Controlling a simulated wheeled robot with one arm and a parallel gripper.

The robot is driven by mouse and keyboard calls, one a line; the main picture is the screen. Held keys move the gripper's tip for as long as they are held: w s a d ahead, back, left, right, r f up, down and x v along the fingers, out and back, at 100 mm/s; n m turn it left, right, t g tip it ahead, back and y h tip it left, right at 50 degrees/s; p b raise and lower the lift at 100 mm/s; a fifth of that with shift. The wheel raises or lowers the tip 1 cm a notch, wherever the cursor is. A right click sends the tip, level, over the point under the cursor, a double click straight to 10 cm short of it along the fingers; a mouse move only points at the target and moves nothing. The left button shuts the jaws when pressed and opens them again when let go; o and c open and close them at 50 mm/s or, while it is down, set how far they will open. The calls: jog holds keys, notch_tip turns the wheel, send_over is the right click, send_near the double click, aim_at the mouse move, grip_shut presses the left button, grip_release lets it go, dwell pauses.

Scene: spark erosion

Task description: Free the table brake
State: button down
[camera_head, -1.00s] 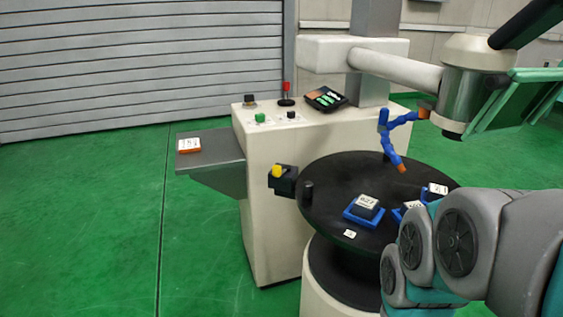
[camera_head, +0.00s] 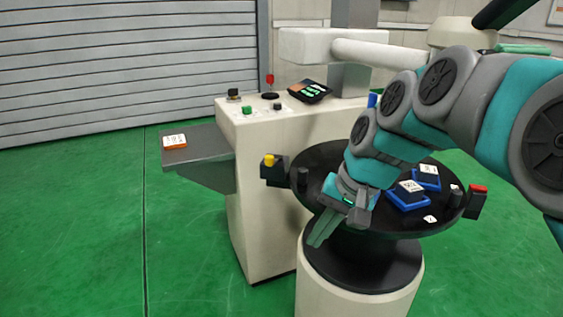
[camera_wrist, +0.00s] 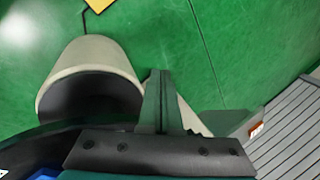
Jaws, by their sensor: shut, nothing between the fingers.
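The round black table (camera_head: 325,158) stands on a white pedestal (camera_head: 325,290), partly hidden behind my arm. A black block with a yellow cap (camera_head: 269,161) sits at its left edge. A black block with a red cap (camera_head: 478,190) sits at its right edge. I cannot tell which of these is the table brake. My gripper (camera_head: 321,230) is shut and empty, pointing down beside the table's front edge, above the lower black disc. In the wrist view its closed fingers (camera_wrist: 159,85) stand right of the white pedestal (camera_wrist: 90,50).
Blue fixtures with tagged blocks (camera_head: 407,195) lie on the table. Small dark posts (camera_head: 302,178) stand near its rim. Behind is the white machine cabinet (camera_head: 250,160) with a control top and a grey shelf (camera_head: 205,144) at left. Green floor is free at the left.

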jog(key=w+d+r+m+t+y+b, duration=0.1)
jog(key=w+r, duration=0.3)
jog(key=w, duration=0.5)
jog(key=w+d+r+m+t+y+b, duration=0.2)
jog(key=w+r, duration=0.3)
jog(key=w, duration=0.4)
jog(key=shift+w+r+m+t, duration=0.25)
jog(key=shift+r+m+t, duration=0.05)
jog(key=shift+m+t, duration=0.2)
send_near(272, 163)
jog(key=f, duration=0.4)
jog(key=shift+d, duration=0.3)
jog(key=shift+w+a+f, duration=0.1)
jog(key=shift+w+a, duration=0.6)
jog(key=shift+a, duration=0.2)
jog(key=shift+w+a+f, duration=0.1)
jog(key=shift+w+a, duration=0.6)
jog(key=shift+a, duration=0.15)
jog(key=shift+a+r+p, duration=0.1)
jog(key=shift+a+p, duration=0.1)
jog(key=shift+p, duration=0.15)
